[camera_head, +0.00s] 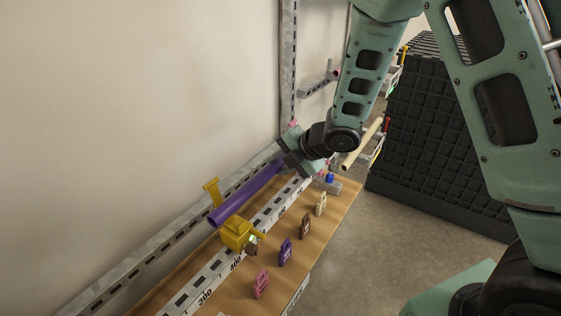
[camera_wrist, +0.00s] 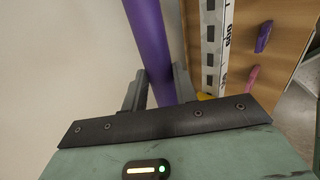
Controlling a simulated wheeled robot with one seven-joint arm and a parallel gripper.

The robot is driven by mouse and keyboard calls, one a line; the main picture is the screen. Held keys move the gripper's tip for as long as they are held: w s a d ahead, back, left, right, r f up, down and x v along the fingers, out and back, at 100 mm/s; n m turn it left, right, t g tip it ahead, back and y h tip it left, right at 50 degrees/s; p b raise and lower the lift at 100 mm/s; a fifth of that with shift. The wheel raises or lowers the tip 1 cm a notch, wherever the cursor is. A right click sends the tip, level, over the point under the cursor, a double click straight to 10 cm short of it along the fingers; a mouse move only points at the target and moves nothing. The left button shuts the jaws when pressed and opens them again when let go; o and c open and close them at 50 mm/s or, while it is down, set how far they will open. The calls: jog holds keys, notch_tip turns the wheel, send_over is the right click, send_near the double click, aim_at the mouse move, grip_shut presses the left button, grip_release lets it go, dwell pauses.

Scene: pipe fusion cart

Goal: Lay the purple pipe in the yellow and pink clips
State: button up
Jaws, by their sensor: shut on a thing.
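The purple pipe (camera_head: 245,194) slants above the bench, its near open end by the yellow clip. My gripper (camera_head: 286,164) is shut on it toward its far end. In the wrist view the purple pipe (camera_wrist: 148,38) runs between the two fingers of my gripper (camera_wrist: 160,88). The yellow clip (camera_head: 237,234) stands on the rail, with a raised yellow arm (camera_head: 211,188) behind the pipe. I cannot tell whether pipe and clip touch. A bit of yellow shows beside the right finger. A small pink part (camera_head: 292,124) shows above my gripper; the rest of the pink clip seems hidden behind it.
A rail with a printed scale (camera_head: 204,287) runs along the wooden bench (camera_head: 341,197). Pink (camera_head: 261,284), purple (camera_head: 285,252), brown (camera_head: 305,225) and cream (camera_head: 321,204) tags lie along its front. A wall is at left, a black ribbed block (camera_head: 440,130) at right.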

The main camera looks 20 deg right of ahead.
jog(key=shift+f+b, duration=2.15)
jog(key=shift+f, duration=0.25)
jog(key=o, duration=1)
jog(key=shift+o, duration=0.2)
jog(key=shift+s, duration=0.1)
